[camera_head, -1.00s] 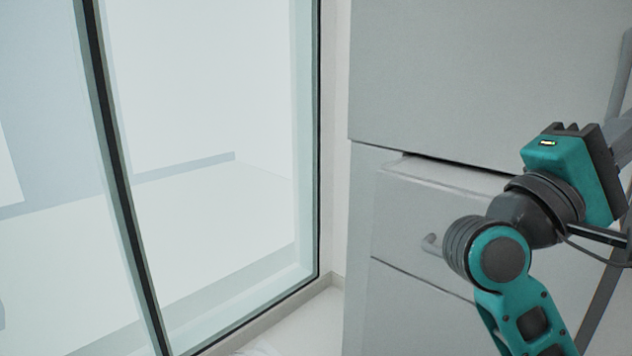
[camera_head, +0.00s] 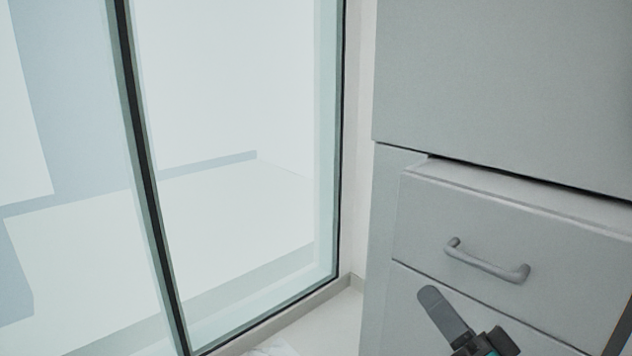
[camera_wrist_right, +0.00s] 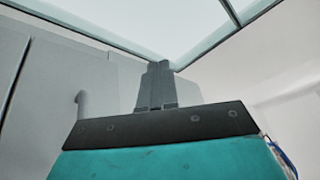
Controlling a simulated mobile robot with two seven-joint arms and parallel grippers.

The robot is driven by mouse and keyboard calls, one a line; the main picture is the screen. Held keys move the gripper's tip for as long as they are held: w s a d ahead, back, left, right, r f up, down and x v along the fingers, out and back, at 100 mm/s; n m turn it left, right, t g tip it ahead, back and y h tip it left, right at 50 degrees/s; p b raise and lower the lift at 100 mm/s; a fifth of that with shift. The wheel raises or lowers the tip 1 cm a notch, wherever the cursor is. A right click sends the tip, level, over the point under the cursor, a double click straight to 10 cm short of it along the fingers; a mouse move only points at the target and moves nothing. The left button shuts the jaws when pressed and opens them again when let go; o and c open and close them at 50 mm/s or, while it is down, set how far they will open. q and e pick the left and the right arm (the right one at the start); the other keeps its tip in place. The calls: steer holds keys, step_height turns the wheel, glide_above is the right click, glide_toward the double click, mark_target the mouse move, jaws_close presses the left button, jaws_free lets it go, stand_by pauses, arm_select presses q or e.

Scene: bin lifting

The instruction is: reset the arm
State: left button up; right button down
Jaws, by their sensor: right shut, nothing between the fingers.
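My right gripper (camera_head: 434,300) shows at the bottom of the head view, in front of the grey cabinet (camera_head: 480,75) and below the drawer handle (camera_head: 487,262). In the right wrist view its two dark fingers (camera_wrist_right: 158,68) are together with nothing between them. It appears clear of the handle, though the exact distance is hard to tell. Most of my right arm is out of the head view. My left gripper is in neither view.
The cabinet's top drawer (camera_head: 430,210) stands slightly open. A glass wall (camera_head: 235,130) with dark frames fills the left. A strip of pale floor (camera_head: 335,325) shows between them. Something whitish (camera_head: 270,347) lies at the bottom edge, too cut off to identify.

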steer(key=s+d+f+n+g+h, duration=0.2)
steer(key=s+f+n+g+h, duration=0.15)
steer(key=f, duration=0.65)
steer(key=s+d+f+n+g+h, duration=0.25)
steer(key=s+f, duration=0.25)
steer(key=f, duration=0.4)
steer(key=s+d+f+n+g+h, duration=0.15)
steer(key=s+f+n+g, duration=0.25)
steer(key=f, duration=0.6)
steer(key=w+a+r+m+t, duration=0.1)
steer(key=w+a+r+m, duration=0.1)
steer(key=a+m, duration=0.5)
arm_select(q)
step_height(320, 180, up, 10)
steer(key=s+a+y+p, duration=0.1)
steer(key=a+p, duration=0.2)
steer(key=p, duration=1.1)
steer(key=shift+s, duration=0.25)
arm_select(e)
step_height(320, 180, up, 10)
steer(key=s+d+n+h, duration=0.1)
steer(key=s+n, duration=0.1)
steer(key=shift+f, duration=0.2)
steer(key=shift+d+h, duration=0.1)
steer(key=shift+h, duration=0.15)
